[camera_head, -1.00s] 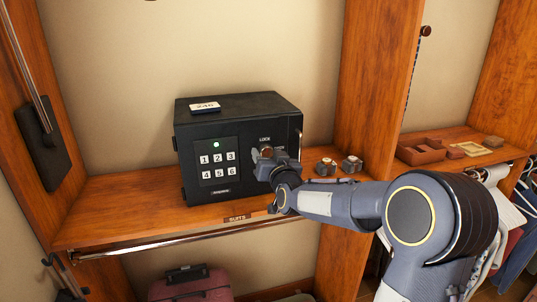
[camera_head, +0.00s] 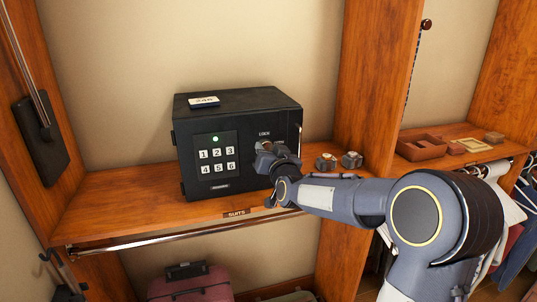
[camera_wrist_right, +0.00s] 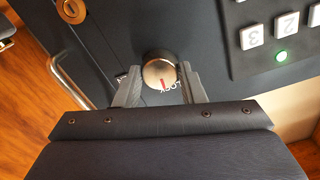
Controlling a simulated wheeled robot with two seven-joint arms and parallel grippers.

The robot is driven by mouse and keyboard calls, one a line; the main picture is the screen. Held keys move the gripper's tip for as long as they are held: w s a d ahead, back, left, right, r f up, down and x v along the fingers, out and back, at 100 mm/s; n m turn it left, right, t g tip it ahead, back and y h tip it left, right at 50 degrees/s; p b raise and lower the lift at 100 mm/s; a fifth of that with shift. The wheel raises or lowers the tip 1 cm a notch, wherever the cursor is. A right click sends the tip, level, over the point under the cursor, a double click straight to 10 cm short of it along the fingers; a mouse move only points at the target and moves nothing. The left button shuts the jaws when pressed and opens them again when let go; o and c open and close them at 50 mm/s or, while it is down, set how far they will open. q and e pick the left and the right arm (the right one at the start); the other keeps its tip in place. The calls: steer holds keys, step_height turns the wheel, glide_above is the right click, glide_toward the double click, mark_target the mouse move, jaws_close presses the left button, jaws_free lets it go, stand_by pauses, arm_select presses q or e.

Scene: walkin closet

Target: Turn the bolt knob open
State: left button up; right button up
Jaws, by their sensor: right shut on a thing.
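The black safe (camera_head: 226,186) stands on the wooden shelf with its front towards me. Its round bolt knob (camera_head: 265,145) is mostly hidden by my right gripper (camera_head: 265,155). In the right wrist view, the silver knob (camera_wrist_right: 157,68) shows a red mark pointing to the lower edge of the picture, towards the gripper body. One finger of the right gripper (camera_wrist_right: 160,82) is on each side of the knob, shut on it. A LOCK label is partly covered by the fingers. A green light (camera_head: 215,139) glows above the keypad (camera_head: 217,160). My left gripper is out of view.
A tall handle (camera_wrist_right: 72,82) stands out from the safe's front beside the knob. A number tag (camera_head: 204,101) lies on the safe's top. A rail (camera_head: 180,235) runs below the shelf's front edge.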

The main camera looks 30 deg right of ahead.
steer(key=m+b, duration=0.9)
steer(key=m, duration=0.3)
steer(key=shift+f+b, duration=0.1)
steer(key=shift+b, duration=0.25)
steer(key=m+b, duration=0.1)
steer(key=m, duration=0.3)
steer(key=shift+m, duration=0.4)
steer(key=o, duration=1)
